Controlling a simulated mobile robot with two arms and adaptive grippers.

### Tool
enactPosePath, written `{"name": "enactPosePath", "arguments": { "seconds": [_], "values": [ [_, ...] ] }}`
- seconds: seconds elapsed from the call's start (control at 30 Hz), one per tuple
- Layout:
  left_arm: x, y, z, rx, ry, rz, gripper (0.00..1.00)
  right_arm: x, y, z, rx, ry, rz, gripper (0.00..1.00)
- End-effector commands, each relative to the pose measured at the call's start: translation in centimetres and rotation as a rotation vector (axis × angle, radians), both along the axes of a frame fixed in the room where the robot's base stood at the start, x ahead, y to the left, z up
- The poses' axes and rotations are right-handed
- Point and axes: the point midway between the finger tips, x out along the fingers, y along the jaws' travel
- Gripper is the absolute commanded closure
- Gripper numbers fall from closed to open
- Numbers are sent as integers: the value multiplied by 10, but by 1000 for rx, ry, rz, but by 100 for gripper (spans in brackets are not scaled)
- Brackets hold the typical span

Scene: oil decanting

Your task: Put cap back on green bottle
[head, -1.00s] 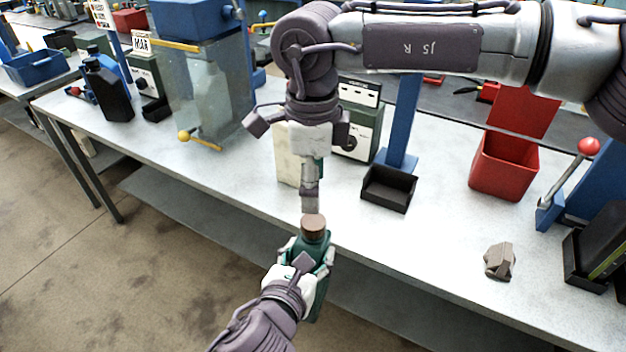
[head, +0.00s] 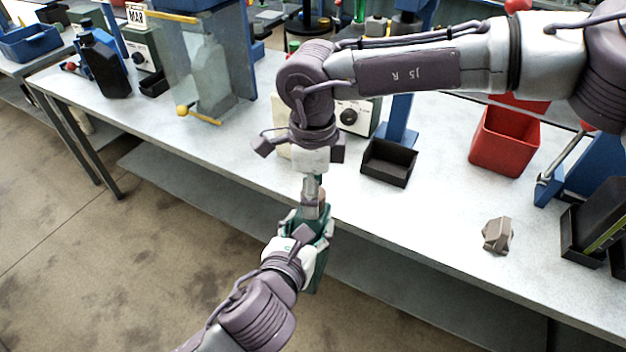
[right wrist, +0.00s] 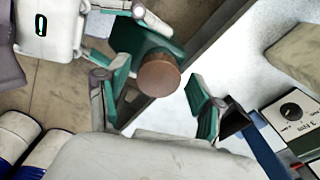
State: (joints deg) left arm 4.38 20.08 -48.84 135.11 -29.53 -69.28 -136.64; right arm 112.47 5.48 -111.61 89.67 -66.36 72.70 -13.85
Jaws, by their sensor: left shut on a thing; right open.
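The green bottle (head: 318,279) is upright with a slight tilt, in front of the table's near edge. My left gripper (head: 308,235) is shut around its upper body, hiding much of it. The brown cap (right wrist: 159,75) sits at the top of the bottle, which also shows in the right wrist view (right wrist: 138,42); how tightly it sits cannot be told. My right gripper (head: 313,200) points down from above at the cap and partly hides it in the head view. In the right wrist view its fingers (right wrist: 155,95) are open, one on each side of the cap, with a gap on the right.
The table (head: 420,225) runs behind the bottle. On it stand a black bin (head: 389,163), a red bin (head: 503,142), a grey-brown lump (head: 497,235) and a machine with a dial (head: 357,117). The near middle of the tabletop is clear.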

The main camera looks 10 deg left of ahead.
Motion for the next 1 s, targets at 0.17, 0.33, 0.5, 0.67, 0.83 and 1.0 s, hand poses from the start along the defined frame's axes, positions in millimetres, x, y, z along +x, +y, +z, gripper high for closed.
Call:
{"name": "enactPosePath", "arguments": {
  "seconds": [0.17, 0.33, 0.5, 0.67, 0.83, 1.0],
  "values": [
    [1, 0, 3, -3, -9, -1, 100, 0, 0, 0, 0, 0, 0, 33],
    [1, 0, 3, -3, -9, -1, 100, 0, 0, 0, 0, 0, 0, 58],
    [0, 0, 3, -4, -8, 0, 100, 0, 0, 0, 0, 0, 0, 87],
    [0, 0, 4, -4, -8, -1, 100, 1, 0, 1, 0, -1, -1, 97],
    [0, 0, 3, -4, -8, -1, 100, 1, 0, 1, 0, -2, -1, 37],
    [0, 0, 3, -4, -8, -1, 100, 0, 0, 1, 0, -1, 0, 26]
  ]
}}
